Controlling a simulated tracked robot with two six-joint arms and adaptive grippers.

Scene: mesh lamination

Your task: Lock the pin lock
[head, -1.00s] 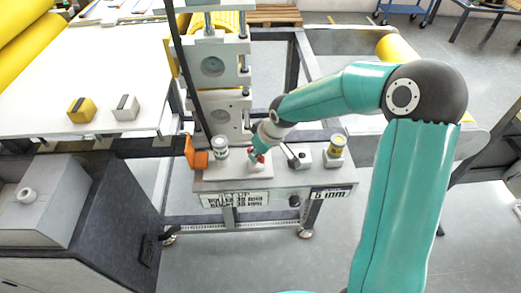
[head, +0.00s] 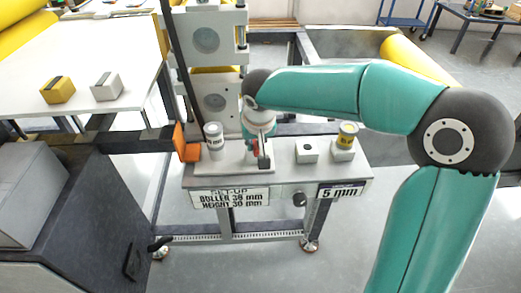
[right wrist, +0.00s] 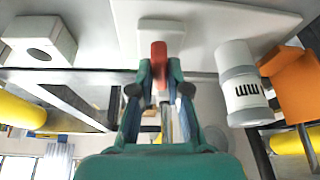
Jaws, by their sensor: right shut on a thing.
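My right gripper (head: 262,152) is shut on a small red piece (right wrist: 158,62), which shows between its fingertips in the right wrist view. A metal rod (right wrist: 166,122) shows between the fingers there. The red piece's far end meets or overlaps a white block (right wrist: 160,36); I cannot tell whether it sits in the block. In the head view, a dark end (head: 264,162) shows just below the red at the fingertips. The gripper hides most of what it holds. My left gripper is not in view.
Left of the gripper in the head view stand a white-grey can (head: 214,140) and an orange bracket (head: 185,145). The roller frame (head: 214,100) rises behind.

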